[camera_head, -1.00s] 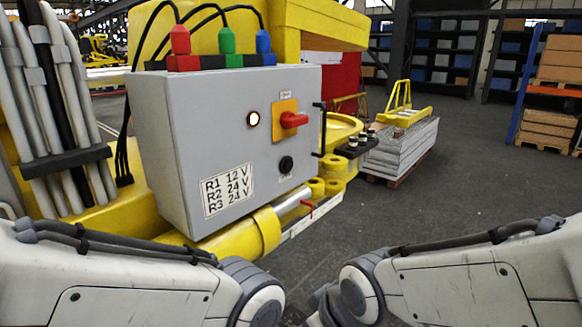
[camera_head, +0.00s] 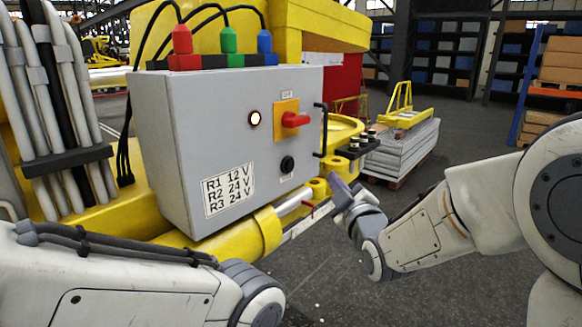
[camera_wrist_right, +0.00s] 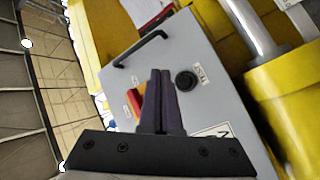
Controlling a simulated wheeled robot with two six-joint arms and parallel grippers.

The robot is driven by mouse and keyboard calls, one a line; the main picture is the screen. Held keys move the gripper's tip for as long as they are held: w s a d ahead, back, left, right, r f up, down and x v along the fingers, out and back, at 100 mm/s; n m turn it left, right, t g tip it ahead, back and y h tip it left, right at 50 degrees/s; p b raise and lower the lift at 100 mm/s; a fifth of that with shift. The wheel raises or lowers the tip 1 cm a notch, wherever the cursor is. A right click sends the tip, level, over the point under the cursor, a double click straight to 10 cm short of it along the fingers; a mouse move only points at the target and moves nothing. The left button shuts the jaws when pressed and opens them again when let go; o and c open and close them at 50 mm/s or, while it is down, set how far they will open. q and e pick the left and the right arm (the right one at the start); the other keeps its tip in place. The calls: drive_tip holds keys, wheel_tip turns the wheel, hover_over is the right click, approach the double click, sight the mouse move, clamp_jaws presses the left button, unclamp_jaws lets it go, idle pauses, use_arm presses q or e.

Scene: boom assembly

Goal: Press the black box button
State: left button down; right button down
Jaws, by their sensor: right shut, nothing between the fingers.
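The black button (camera_head: 287,164) is on the front of the grey control box (camera_head: 215,150), below a red rotary switch (camera_head: 293,120) on a yellow plate.
A lit round lamp (camera_head: 254,118) and a voltage label (camera_head: 228,189) are on the box front. A black handle (camera_head: 320,130) sticks out at its right edge. A yellow boom with a metal cylinder runs below the box.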

sight(294, 163)
drive_tip(key=w+a+p, duration=0.1)
drive_tip(key=w+a, duration=0.4)
drive_tip(key=a, duration=0.2)
drive_tip(key=shift+p, duration=0.4)
drive_tip(key=shift+w+a, duration=0.15)
drive_tip(key=shift+a, duration=0.1)
idle(1.7)
drive_tip(key=shift+w+a, duration=0.2)
drive_tip(key=shift+w+a+b, duration=0.25)
drive_tip(key=shift+a+b, duration=0.05)
drive_tip(key=shift+a, duration=0.1)
idle(0.9)
drive_tip(key=shift+d, duration=0.1)
drive_tip(key=shift+s+d+b, duration=0.5)
drive_tip(key=shift+s+d, duration=0.05)
drive_tip(key=shift+d, duration=0.1)
